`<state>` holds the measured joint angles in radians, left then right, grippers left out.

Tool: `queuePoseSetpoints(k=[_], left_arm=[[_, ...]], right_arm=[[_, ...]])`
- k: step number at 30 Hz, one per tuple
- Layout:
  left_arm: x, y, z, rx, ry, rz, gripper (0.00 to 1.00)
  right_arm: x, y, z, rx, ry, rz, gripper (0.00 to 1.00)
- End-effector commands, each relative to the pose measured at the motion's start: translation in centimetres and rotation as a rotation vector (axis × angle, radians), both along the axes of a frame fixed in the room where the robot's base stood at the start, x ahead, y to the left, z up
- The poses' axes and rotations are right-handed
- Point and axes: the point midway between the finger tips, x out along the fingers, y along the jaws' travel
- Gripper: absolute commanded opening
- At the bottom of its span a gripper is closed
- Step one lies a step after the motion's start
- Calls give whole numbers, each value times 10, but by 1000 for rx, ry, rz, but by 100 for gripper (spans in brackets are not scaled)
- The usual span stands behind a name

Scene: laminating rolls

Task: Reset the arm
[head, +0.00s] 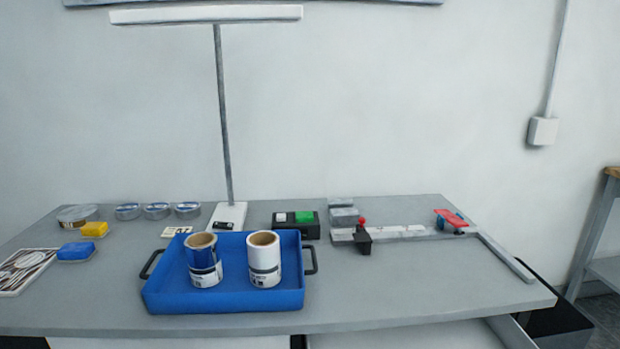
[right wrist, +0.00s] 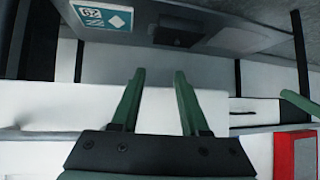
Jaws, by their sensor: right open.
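My right gripper (right wrist: 156,100) shows in the right wrist view with two green fingers apart and nothing between them. It faces pale panels below a grey surface. Neither arm shows in the head view, so my left gripper is out of sight. In the head view, a blue tray (head: 222,300) stands at the front of the grey table (head: 420,290). It holds a blue-and-white roll (head: 205,275) and a white roll (head: 264,274), both upright.
A lamp (head: 224,120) stands behind the tray. A black box with a green button (head: 296,222) and a rail fixture (head: 400,233) are at the back. Yellow (head: 94,229) and blue (head: 76,251) blocks lie left. The front right is clear. A red-and-white box (right wrist: 295,155) is in the wrist view.

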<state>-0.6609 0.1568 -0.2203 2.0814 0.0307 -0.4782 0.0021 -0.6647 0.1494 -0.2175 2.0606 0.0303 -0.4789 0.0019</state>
Motion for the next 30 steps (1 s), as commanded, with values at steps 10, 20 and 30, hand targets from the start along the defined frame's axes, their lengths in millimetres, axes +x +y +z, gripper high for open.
queuePoseSetpoints(k=[10, 20, 30], left_arm=[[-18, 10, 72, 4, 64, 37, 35], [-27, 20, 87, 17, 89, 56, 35], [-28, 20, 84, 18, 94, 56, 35]], right_arm=[[-15, -12, 77, -9, 49, -32, 45], [-23, -18, 96, -13, 72, -48, 45], [-24, -18, 94, -14, 72, -48, 45]])
